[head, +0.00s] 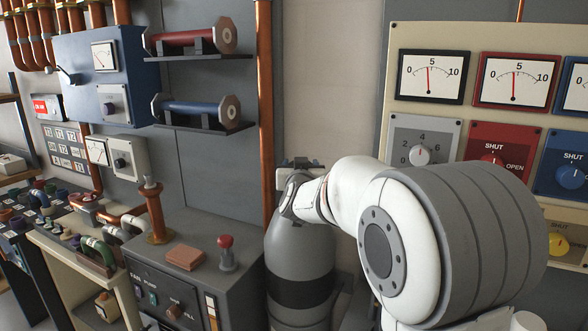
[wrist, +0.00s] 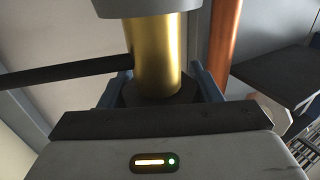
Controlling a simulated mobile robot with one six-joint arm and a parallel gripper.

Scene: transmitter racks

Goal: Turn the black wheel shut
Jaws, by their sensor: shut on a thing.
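In the wrist view my gripper (wrist: 158,88) has its two blue-grey fingers closed on either side of a dark piece, which I take to be the black wheel (wrist: 152,93). Only a small part of the wheel shows; my gripper body and fingers hide the rest. A shiny brass cylinder (wrist: 152,50) stands directly beyond it and runs up to a grey collar (wrist: 150,8). In the head view my gripper (head: 298,163) is small and far off, beside a copper pipe, and the wheel cannot be made out there. How far the wheel is turned cannot be seen.
A vertical copper pipe (head: 265,110) runs close to the left of my gripper. Shelves with a red cylinder (head: 190,40) and a blue one (head: 195,108) are further left. A pump console (head: 195,270) stands lower left. A gauge panel (head: 480,120) is at right, partly behind my arm.

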